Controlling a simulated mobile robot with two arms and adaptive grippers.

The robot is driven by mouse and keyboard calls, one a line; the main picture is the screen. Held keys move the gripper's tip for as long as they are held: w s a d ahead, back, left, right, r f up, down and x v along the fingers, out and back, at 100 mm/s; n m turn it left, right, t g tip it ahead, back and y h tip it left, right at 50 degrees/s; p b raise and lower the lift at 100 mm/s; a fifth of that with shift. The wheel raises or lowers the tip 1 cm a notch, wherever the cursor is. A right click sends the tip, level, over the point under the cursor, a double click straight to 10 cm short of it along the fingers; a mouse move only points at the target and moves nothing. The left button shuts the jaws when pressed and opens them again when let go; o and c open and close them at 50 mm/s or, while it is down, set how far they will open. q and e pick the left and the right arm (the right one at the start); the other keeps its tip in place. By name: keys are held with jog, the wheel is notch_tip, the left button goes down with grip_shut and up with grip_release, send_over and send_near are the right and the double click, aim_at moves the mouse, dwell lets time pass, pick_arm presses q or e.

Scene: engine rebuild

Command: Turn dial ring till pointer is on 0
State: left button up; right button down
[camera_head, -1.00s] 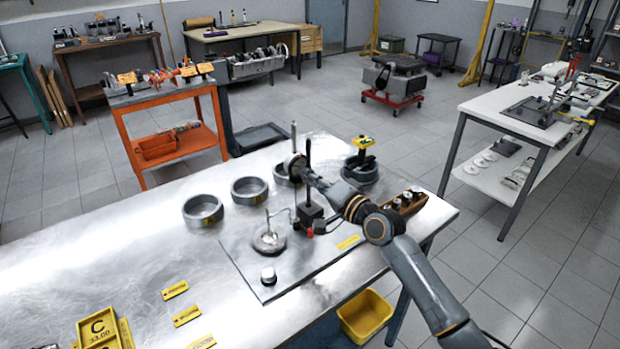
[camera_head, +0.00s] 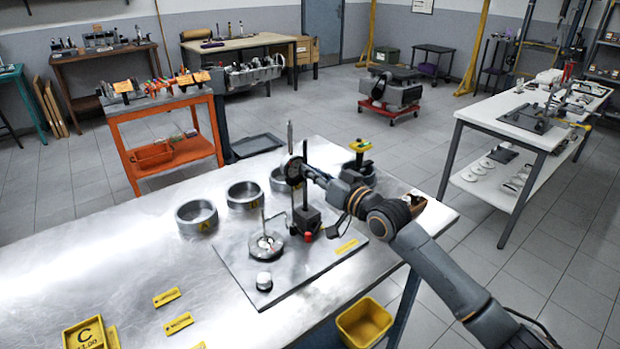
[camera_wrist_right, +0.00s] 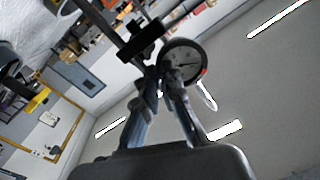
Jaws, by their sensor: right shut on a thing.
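The dial gauge shows in the right wrist view as a round face with a dark dial ring (camera_wrist_right: 183,62) and a small red mark at its right edge. Its pointer and numbers are too small to read. In the head view the gauge (camera_head: 290,166) is seen edge-on, beside a dark upright post (camera_head: 305,185) on a black base. My right gripper (camera_head: 303,171) reaches it from the right. In the right wrist view its fingers (camera_wrist_right: 165,82) are shut on the near edge of the dial ring. My left gripper is not in view.
The stand is on a grey plate (camera_head: 315,268) on the metal bench. A round base with a thin rod (camera_head: 264,246) and a small white-topped cylinder (camera_head: 264,281) share the plate. Grey rings (camera_head: 197,216) stand to the left.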

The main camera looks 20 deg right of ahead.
jog(key=shift+d+r+n, duration=0.1)
jog(key=shift+r+n, duration=0.15)
jog(key=shift+n, duration=0.75)
jog(key=shift+r+n, duration=0.2)
jog(key=shift+n, duration=0.8)
jog(key=c, duration=1.5)
grip_release()
jog(key=shift+c, duration=0.2)
jog(key=v, duration=1.2)
